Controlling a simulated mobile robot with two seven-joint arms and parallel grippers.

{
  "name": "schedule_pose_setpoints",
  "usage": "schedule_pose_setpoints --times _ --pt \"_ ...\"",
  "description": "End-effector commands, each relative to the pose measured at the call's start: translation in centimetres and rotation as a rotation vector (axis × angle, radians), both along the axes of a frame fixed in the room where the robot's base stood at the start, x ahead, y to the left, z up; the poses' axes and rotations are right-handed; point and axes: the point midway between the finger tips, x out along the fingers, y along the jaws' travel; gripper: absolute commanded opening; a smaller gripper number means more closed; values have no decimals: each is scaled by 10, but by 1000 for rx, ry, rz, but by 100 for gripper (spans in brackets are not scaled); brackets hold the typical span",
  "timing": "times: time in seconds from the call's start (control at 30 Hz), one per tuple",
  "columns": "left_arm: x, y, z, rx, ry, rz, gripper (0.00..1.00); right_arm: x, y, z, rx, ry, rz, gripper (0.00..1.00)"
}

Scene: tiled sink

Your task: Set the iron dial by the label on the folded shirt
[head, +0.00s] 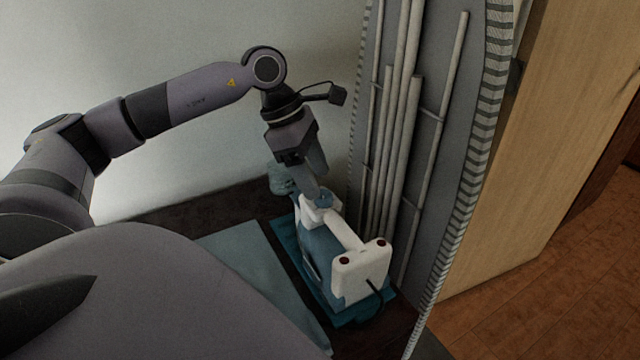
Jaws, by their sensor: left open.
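The iron (350,285), white and blue, lies on a blue mat (285,232) on a dark surface. A small blue round part, apparently the dial (323,201), shows at its far end; its setting is unreadable. My left gripper (319,190) reaches down over that end with open fingers close to the blue part; I cannot tell whether they touch it. A flat blue-grey cloth (250,268), possibly the folded shirt, lies left of the iron, partly hidden by my own body. No label shows. My right gripper is not in view.
A grey ironing board (492,80) with white metal legs (400,70) stands upright just right of the iron. A small teal object (281,178) sits behind the gripper. A wooden panel (570,70) is at the right. A pale wall is behind.

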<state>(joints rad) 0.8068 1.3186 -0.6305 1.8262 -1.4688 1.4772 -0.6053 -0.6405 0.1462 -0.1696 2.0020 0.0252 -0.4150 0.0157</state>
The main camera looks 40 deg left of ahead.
Motion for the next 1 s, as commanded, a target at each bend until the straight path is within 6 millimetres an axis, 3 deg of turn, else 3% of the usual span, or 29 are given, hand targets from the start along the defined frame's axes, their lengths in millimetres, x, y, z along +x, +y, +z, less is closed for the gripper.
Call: schedule_pose_setpoints --times 0.2,0.53,0.57,0.73,1.0 --pt "5 -9 -25 0 1 0 62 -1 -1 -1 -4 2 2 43" --pt "6 -11 -30 -1 -1 0 62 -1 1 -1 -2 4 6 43" --pt "6 -11 -30 -1 -1 0 59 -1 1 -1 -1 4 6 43" --pt "6 -11 -30 -1 -1 0 5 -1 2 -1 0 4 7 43" --pt "7 -11 -29 -2 -1 -16 6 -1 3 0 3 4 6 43"
